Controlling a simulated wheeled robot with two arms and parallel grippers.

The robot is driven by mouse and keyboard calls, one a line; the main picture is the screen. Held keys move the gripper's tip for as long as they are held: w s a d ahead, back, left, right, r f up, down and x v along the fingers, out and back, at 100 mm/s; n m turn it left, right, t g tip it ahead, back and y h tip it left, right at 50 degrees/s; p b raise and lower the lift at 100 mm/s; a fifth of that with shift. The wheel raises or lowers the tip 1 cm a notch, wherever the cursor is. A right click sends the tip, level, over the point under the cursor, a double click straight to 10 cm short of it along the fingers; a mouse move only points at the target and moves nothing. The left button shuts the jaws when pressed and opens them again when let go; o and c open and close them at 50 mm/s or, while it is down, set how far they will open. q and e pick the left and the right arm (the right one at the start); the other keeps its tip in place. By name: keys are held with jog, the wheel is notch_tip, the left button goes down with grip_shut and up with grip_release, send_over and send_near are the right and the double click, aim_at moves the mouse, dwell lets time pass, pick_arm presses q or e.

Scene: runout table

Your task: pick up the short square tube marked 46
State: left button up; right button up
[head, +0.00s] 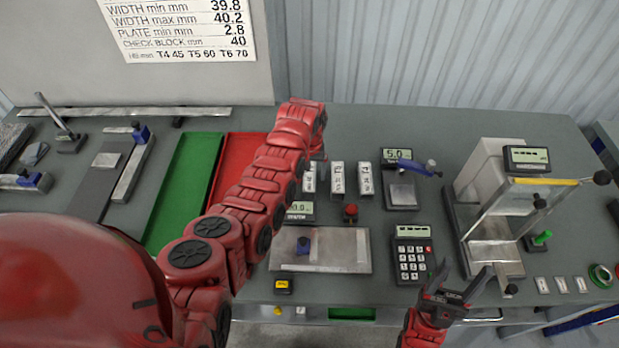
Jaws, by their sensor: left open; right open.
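Three short pale pieces with dark print stand in a row at the back middle of the table: a left one (309,178), a middle one (337,178) and a right one (365,179). Their print is too small to read, so I cannot tell which, if any, is marked 46. My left gripper (318,156) is at the end of the red arm, just above and behind the left piece. It is open, but mostly hidden by its own wrist. My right gripper (462,284) is open and empty near the front edge, right of the calculator.
A green tray (182,190) and a red tray (238,150) lie left, partly behind my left arm. A metal plate (345,250), a calculator (413,255), a small gauge (402,190) and a larger test stand (495,205) occupy the middle and right. Bare table shows at the back.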

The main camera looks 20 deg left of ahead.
pick_arm(q)
grip_shut()
dwell(0.3)
jog(key=shift+r, duration=0.1)
